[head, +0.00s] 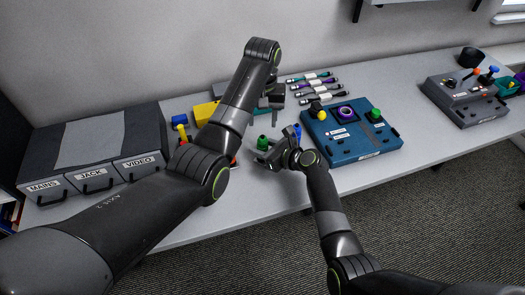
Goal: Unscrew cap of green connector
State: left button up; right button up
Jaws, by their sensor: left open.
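A small green connector piece (262,142) is at the fingers of my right gripper (266,154), near the table's front edge; whether the fingers touch it is unclear. The opening of the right gripper is too small to tell. My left gripper (270,112) is open and points down, above and behind the green piece. Its fingertips are partly hidden by its own arm. Another green round piece (376,114) stands on the right side of the blue panel box (355,158). Whether either green piece bears a cap cannot be told.
A blue piece (298,130) stands between the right gripper and the panel box. Several cables (318,88) lie behind. A drawer unit (95,150) stands left, with yellow and blue connectors (180,120) beside it. A grey device (465,97) stands right. Bare table (425,142) lies between box and device.

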grip_shut()
